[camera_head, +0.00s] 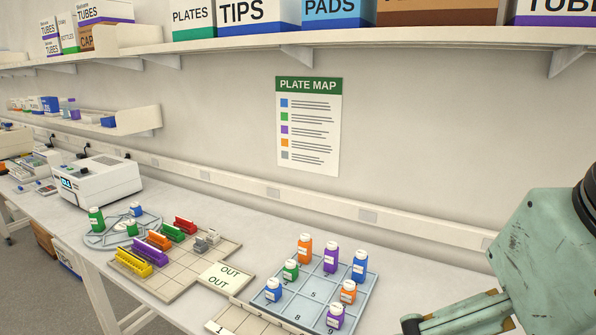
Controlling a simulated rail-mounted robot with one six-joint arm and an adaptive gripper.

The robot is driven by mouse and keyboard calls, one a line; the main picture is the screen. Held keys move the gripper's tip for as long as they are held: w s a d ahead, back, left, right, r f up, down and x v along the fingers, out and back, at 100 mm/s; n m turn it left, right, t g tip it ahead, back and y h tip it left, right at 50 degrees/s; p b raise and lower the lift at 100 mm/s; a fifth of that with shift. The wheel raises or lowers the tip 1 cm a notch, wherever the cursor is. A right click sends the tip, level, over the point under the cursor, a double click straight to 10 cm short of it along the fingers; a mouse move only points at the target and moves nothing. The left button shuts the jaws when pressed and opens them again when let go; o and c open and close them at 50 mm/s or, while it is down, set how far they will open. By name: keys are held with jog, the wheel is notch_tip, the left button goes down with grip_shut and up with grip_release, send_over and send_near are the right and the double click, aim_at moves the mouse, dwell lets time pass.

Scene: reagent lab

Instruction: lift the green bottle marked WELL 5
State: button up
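Three green bottles show in the head view, all with small white labels that I cannot read, so I cannot tell which is marked WELL 5. A tall green bottle (96,220) and a shorter green bottle (131,229) stand upright on the round grey rack (112,241) at the left. Another green bottle (290,271) stands upright on the blue-grey numbered tray (285,318). The tray square printed 5 is bare. My gripper is not in view; only green links of my arm show at the right.
Orange, purple and blue bottles (359,266) crowd the numbered tray. A beige grid board (176,284) with coloured racks (133,261) and an OUT card (226,275) lies between tray and round rack. A white instrument (100,184) stands behind left. A loaded shelf (400,40) runs above.

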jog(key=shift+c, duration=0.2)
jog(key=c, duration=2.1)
